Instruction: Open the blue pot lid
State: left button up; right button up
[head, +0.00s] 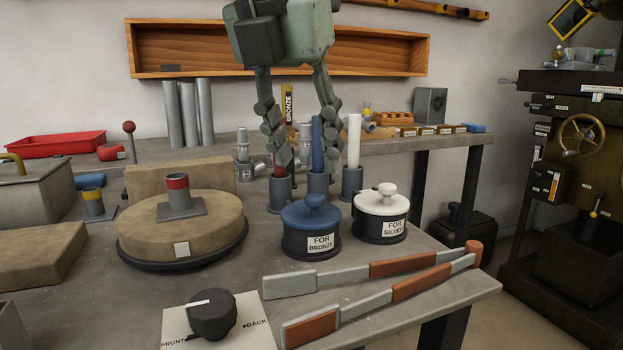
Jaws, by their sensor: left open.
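The blue pot (310,240) stands on the bench, dark below, with a "FOR BRONZE" label. Its blue lid (311,212) with a round knob sits on top, closed. My left gripper (306,165) comes down from above, fingers pointing down and spread apart, with nothing gripped. Its fingertips are above and behind the lid knob, near the upright coloured rods. The blue rod (318,145) shows between the fingers. I cannot tell the exact depth between fingers and rods. My right gripper is not in view.
A white-lidded pot (380,217) labelled "FOR SILVER" stands close to the right. Holders with red, blue and white rods (353,141) stand just behind. Long tongs (375,290) lie in front. A dial (212,315) and a round block (180,230) are left.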

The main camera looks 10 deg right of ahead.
aim_at(314, 196)
pick_arm(q)
jog(key=x, duration=0.6)
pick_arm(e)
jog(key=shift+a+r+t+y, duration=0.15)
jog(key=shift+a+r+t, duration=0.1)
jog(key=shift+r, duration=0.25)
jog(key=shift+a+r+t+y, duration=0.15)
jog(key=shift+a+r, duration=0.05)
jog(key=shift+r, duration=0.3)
pick_arm(q)
jog(key=shift+c, duration=0.6)
grip_shut()
